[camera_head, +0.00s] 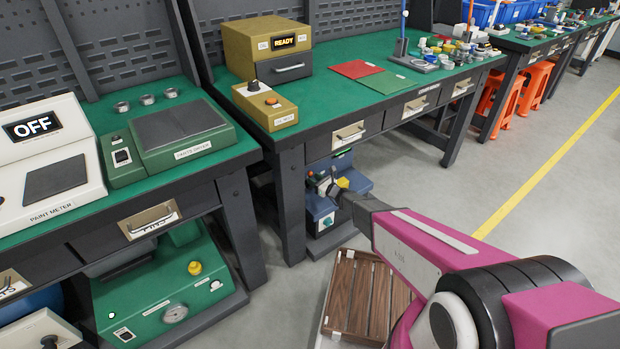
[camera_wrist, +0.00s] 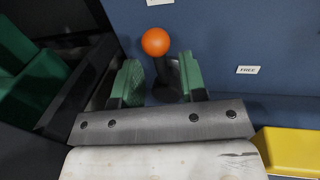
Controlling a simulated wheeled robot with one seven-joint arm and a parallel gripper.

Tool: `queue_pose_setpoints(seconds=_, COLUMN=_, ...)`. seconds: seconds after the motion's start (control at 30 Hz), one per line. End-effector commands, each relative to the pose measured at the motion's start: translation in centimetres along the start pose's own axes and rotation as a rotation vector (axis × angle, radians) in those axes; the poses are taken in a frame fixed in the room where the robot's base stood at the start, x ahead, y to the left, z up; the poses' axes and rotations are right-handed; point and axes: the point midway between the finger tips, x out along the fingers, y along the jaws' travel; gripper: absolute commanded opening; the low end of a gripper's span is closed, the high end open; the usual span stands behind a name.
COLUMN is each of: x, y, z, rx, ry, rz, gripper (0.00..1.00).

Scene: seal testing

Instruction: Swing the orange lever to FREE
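The orange lever shows in the wrist view as a round orange knob (camera_wrist: 155,41) on a dark stem, against a blue panel (camera_wrist: 220,40). A white FREE label (camera_wrist: 248,69) is on the panel to the right of the lever. My gripper (camera_wrist: 160,72) is open, with one green-padded finger on each side of the stem, just below the knob in the picture. The right finger appears close to the stem; I cannot tell whether it touches. In the head view the blue machine (camera_head: 357,180) stands under the green bench, with my gripper (camera_head: 328,188) at its front; the lever is not distinguishable there.
A yellow part (camera_wrist: 290,150) is at the lower right of the wrist view. The bench (camera_head: 345,105) overhangs the blue machine, and a dark bench leg (camera_head: 291,205) stands at its left. A wooden slatted pallet (camera_head: 365,290) lies on the floor below my arm.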

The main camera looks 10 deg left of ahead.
Motion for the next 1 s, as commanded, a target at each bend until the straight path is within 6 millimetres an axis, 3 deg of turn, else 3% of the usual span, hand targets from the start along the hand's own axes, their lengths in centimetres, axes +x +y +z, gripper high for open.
queue_pose_setpoints(seconds=0.03, x=1.1, y=-0.1, z=-0.1, rx=-0.001, ry=-0.001, rz=0.002, gripper=0.39)
queue_pose_setpoints(seconds=0.2, x=2.8, y=0.0, z=-0.1, rx=0.0, ry=0.0, rz=0.001, gripper=0.39)
queue_pose_setpoints(seconds=0.5, x=3.1, y=0.0, z=0.0, rx=0.0, ry=0.0, rz=0.0, gripper=0.39)
queue_pose_setpoints(seconds=0.53, x=3.1, y=0.0, z=0.0, rx=0.0, ry=0.0, rz=0.0, gripper=0.32)
queue_pose_setpoints(seconds=0.63, x=3.1, y=0.0, z=0.0, rx=0.0, ry=0.0, rz=0.0, gripper=0.0)
queue_pose_setpoints(seconds=0.87, x=2.8, y=-0.1, z=0.0, rx=0.007, ry=-0.001, rz=0.0, gripper=0.0)
queue_pose_setpoints(seconds=1.0, x=1.6, y=-0.9, z=0.0, rx=0.037, ry=-0.008, rz=0.0, gripper=0.0)
